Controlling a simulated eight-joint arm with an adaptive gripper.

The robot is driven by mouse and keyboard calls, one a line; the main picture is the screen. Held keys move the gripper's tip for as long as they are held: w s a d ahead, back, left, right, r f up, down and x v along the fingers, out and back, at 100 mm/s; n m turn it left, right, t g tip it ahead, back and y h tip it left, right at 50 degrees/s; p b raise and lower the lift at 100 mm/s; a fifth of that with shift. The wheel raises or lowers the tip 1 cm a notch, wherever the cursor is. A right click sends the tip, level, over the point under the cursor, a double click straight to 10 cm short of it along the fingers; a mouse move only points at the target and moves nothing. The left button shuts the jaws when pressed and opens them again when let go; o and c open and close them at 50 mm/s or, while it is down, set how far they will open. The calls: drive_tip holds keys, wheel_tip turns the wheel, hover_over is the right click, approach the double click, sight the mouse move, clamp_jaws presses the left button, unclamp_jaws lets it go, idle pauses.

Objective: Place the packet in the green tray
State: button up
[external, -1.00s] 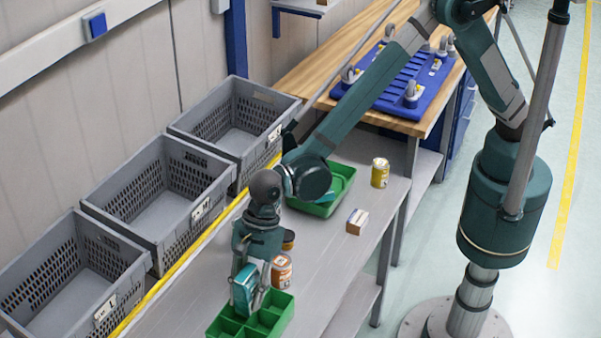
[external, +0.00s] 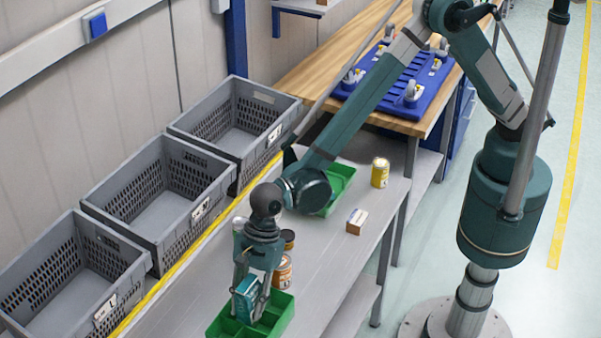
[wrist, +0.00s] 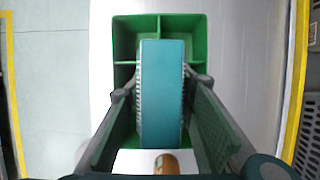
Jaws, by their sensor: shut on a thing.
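The packet (external: 246,299) is a teal box with a light side, held upright between the fingers of my gripper (external: 252,300). In the wrist view the packet (wrist: 162,95) lies between both fingers of my gripper (wrist: 160,100), which are shut on it. The green tray (external: 283,312) has several compartments and is at the near end of the grey bench. The packet is over the tray, its lower end at or just within the rim; I cannot tell if it touches the floor. In the wrist view the tray (wrist: 125,30) surrounds the packet, its far compartments empty.
An orange can (external: 283,272) stands right behind the tray, close to my gripper. Another green tray (external: 342,172), a yellow can (external: 380,173) and a small box (external: 357,221) are farther along the bench. Grey crates (external: 150,215) line the left side.

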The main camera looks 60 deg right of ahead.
sight(254, 275)
drive_tip(key=o, duration=0.9)
drive_tip(key=shift+o, duration=0.2)
drive_tip(key=shift+r, duration=0.15)
drive_tip(key=shift+v, duration=6)
